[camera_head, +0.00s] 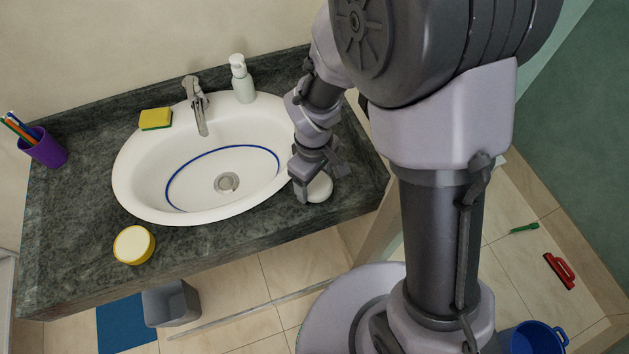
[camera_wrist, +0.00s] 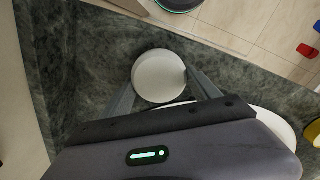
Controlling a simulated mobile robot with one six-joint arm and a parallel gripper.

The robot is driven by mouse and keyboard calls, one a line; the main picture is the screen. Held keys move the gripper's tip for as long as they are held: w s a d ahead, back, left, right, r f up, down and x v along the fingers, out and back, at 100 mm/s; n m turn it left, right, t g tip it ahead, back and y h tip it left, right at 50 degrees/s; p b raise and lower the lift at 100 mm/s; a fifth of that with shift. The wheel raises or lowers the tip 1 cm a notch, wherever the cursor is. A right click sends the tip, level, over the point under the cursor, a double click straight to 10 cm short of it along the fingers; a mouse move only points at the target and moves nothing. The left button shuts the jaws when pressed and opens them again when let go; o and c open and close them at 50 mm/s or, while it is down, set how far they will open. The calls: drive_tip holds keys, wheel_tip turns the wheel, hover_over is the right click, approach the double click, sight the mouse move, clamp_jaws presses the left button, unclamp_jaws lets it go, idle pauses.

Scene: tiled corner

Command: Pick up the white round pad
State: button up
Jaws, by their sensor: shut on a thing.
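The white round pad (camera_head: 320,188) is at the right end of the dark stone counter (camera_head: 352,186), just right of the sink basin. In the wrist view the pad (camera_wrist: 158,76) sits between the two fingers of my gripper (camera_wrist: 160,84), one finger against each side. My gripper (camera_head: 318,182) is shut on the pad, which is at or just above the counter; I cannot tell which. Part of the pad is hidden behind the gripper in the head view.
The sink (camera_head: 145,170) lies left of my gripper, with a faucet (camera_head: 198,105) and soap bottle (camera_head: 241,80) behind it. A yellow-green sponge (camera_head: 155,119), a round yellow tin (camera_head: 133,245) and a purple pen cup (camera_head: 47,150) stand on the counter. A grey bin (camera_head: 171,303) is below.

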drive_tip(key=shift+r, duration=0.95)
drive_tip(key=s+a+r+p, duration=0.1)
drive_tip(key=s+a, duration=0.9)
drive_tip(key=s, duration=0.2)
drive_tip(key=shift+s+a+r, duration=0.15)
drive_tip(key=shift+a+r, duration=0.05)
drive_tip(key=o, duration=0.5)
drive_tip(key=c, duration=0.4)
